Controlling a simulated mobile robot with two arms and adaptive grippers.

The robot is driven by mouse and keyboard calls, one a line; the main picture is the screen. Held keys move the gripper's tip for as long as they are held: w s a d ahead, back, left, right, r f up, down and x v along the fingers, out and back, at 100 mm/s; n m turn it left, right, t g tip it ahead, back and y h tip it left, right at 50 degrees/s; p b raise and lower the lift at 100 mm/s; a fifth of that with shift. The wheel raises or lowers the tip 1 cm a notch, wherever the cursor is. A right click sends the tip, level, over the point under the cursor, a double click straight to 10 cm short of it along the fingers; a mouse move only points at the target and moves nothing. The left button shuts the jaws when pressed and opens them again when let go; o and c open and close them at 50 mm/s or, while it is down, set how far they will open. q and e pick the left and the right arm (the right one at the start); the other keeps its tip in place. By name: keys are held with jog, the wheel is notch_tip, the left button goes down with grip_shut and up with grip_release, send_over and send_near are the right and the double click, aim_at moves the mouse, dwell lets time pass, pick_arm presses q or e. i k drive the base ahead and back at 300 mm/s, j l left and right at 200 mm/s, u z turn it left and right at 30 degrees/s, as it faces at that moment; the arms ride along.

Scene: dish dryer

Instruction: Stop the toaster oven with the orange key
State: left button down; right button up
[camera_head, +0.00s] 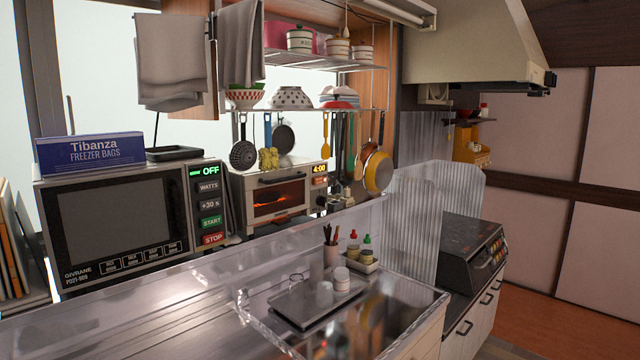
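The toaster oven (238,197) stands at the back of the counter, right of the microwave. It is a light metal box with a dark glass door, which is shut. An orange glow shows behind the glass. Its display (320,169) at the upper right reads 4:00. A small orange key (320,181) sits just below the display. Neither of my grippers is in view.
The microwave (115,215) stands left, its display reading OFF, with a freezer bag box (90,153) on top. A sink with a tray (300,312) of cups is in front. A stove (468,245) stands right.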

aim_at(317, 180)
jog(key=i+l, duration=0.25)
jog(key=i+l+u, duration=0.1)
jog(key=i+l, duration=0.15)
jog(key=l, duration=0.15)
jog(key=i+l+u, duration=0.1)
jog(key=i+l, duration=0.15)
jog(key=l, duration=0.15)
jog(key=i+l, duration=0.2)
jog(key=l, duration=0.15)
jog(key=i+l+u, duration=0.1)
jog(key=i+l, duration=0.15)
jog(key=l, duration=0.15)
jog(key=i+l, duration=0.2)
jog(key=l, duration=0.15)
jog(key=u, duration=0.05)
